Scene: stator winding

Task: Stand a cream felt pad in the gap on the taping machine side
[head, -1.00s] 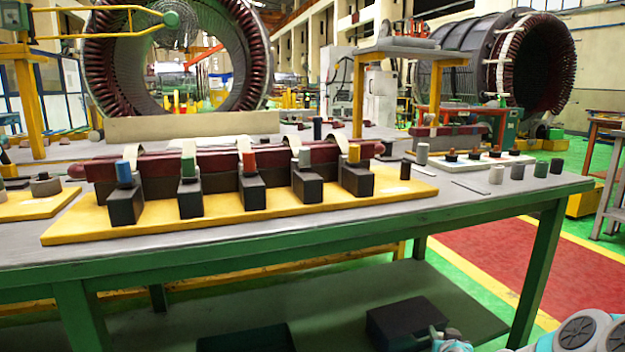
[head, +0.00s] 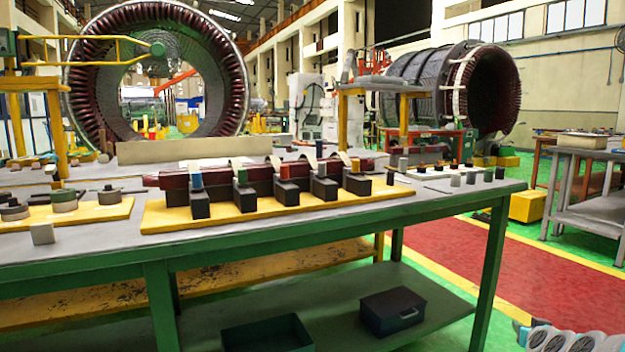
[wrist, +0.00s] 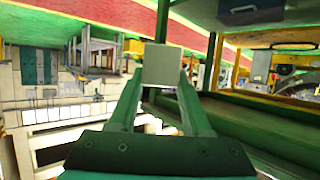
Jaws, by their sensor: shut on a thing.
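In the wrist view my gripper (wrist: 161,78) is shut on a pale, square-faced pad (wrist: 162,64), held between the two fingertips and clear of any surface. In the head view only pale and turquoise parts of my arm show at the bottom right corner; the pad does not show there. On the green-legged table (head: 110,246) a dark red coil bar (head: 215,179) lies along a yellow board (head: 168,218). Black blocks (head: 286,193) with coloured pegs stand along its front, and cream strips (head: 275,164) lean at it. I cannot tell which gap is on the taping machine side.
A small pale grey block (head: 42,233) stands at the table's left front. A second yellow board (head: 100,211) holds round parts. A white tray (head: 434,172) and several small cylinders are at the right end. A dark case (head: 392,311) and open bin (head: 266,335) sit below. Red floor lies right.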

